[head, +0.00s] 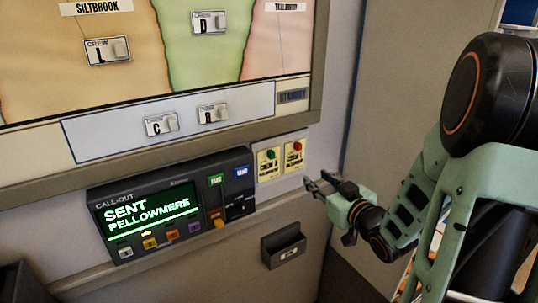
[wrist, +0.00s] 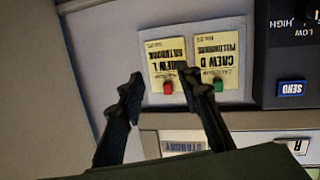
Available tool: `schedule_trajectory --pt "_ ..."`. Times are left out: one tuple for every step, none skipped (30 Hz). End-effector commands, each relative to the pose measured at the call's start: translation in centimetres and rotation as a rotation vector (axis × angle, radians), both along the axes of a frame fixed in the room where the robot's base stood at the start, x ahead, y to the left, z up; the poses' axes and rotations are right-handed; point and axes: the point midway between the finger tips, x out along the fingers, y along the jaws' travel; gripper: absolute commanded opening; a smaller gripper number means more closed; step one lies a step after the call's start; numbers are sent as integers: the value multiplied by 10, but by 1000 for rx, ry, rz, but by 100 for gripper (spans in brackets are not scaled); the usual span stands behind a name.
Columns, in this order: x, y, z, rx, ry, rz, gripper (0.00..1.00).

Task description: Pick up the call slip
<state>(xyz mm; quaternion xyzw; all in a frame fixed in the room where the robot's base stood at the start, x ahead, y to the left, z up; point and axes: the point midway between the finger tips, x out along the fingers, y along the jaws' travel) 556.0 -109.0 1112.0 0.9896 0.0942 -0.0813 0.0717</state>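Two yellow call slips hang side by side on a pale plate. The left one in the head view (head: 268,166) has a green clip or knob at its top; in the wrist view (wrist: 220,58) it appears upside down and reads "CREW D PELLOWMERE". The other slip (head: 294,160) has a red one and reads "CREW L SILTBROOK" in the wrist view (wrist: 166,60). My gripper (head: 318,181) is right of the plate. In the wrist view my gripper (wrist: 161,82) is open and empty, its fingertips either side of the Crew L slip's red end. Contact cannot be told.
The call-out console (head: 175,205) left of the slips shows "SENT PELLOWMERE". A map board (head: 190,50) with crew tags is above, with a "STANDBY" label (head: 292,96). A small dark wall holder (head: 284,246) is below. The wall right of the slips is bare.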

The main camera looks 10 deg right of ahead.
Motion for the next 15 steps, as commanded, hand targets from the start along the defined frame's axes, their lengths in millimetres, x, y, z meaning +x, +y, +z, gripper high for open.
schedule_trajectory --pt "-7 11 9 40 -25 40 32" --pt "-10 20 13 60 -41 67 32" --pt "-15 30 18 86 -60 99 32" --pt "-18 37 22 104 -75 121 32" --pt "-21 42 26 119 -88 139 32" --pt "-24 48 30 137 -102 161 32" --pt "-27 51 32 149 -110 171 32" --pt "-29 55 34 158 -117 182 32" --pt "-30 58 37 168 -125 193 32" --pt "-29 60 38 172 -128 198 32" --pt "-28 62 39 175 -130 203 32" --pt "-24 65 39 176 -133 206 32" --pt "-20 67 40 176 -135 208 32" --pt "-16 69 40 177 -134 209 32" --pt "-10 72 39 177 -133 209 32"
